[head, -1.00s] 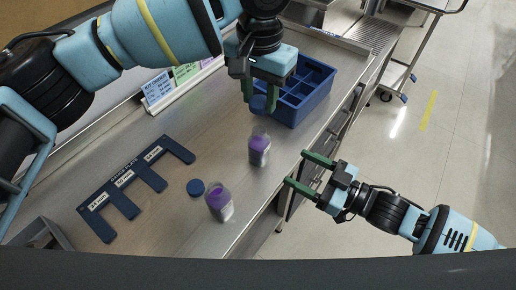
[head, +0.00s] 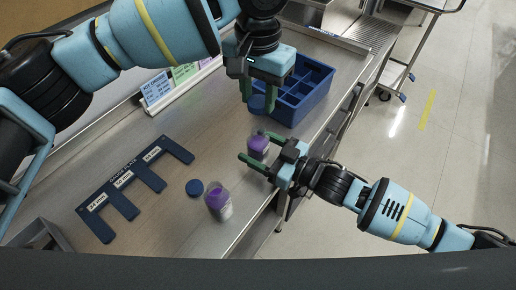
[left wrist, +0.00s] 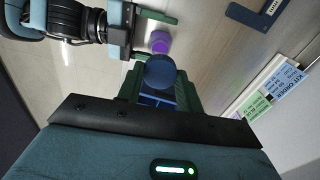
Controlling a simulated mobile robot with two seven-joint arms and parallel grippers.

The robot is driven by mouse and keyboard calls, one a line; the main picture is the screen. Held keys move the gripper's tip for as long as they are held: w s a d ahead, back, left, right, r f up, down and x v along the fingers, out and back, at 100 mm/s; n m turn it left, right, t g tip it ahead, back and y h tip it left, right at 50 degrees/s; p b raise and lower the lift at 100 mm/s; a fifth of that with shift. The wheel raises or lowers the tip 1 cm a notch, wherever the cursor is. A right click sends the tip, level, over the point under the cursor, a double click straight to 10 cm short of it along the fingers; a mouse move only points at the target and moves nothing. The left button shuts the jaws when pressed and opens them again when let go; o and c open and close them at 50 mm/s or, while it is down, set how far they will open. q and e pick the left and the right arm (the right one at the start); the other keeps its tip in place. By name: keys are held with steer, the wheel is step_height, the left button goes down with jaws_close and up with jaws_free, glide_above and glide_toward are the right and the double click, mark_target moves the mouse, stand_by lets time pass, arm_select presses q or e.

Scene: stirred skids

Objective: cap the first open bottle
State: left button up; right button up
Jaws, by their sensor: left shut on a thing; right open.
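My left gripper (head: 258,98) is shut on a dark blue cap (head: 257,104), held above the bench beside the blue crate. The cap also shows in the left wrist view (left wrist: 160,71). A bottle with purple contents (head: 257,147) stands near the bench's front edge; it shows beyond the cap in the left wrist view (left wrist: 160,43). My right gripper (head: 252,147) is open, with its fingers on either side of this bottle; I cannot tell whether they touch it. A second purple bottle (head: 218,203) stands nearer, with a loose blue cap (head: 194,187) lying beside it.
A blue divided crate (head: 318,83) stands at the back right of the bench. A dark slotted plate (head: 125,178) lies at the left. Label cards (head: 158,88) stand along the back.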

steer(key=shift+w+a, duration=0.1)
steer(key=shift+a, duration=0.05)
jaws_close()
arm_select(q)
glide_above(259, 131)
steer(key=shift+a+f, duration=0.1)
steer(key=shift+f, duration=2.4)
steer(key=shift+f, duration=0.85)
steer(key=shift+f, duration=0.6)
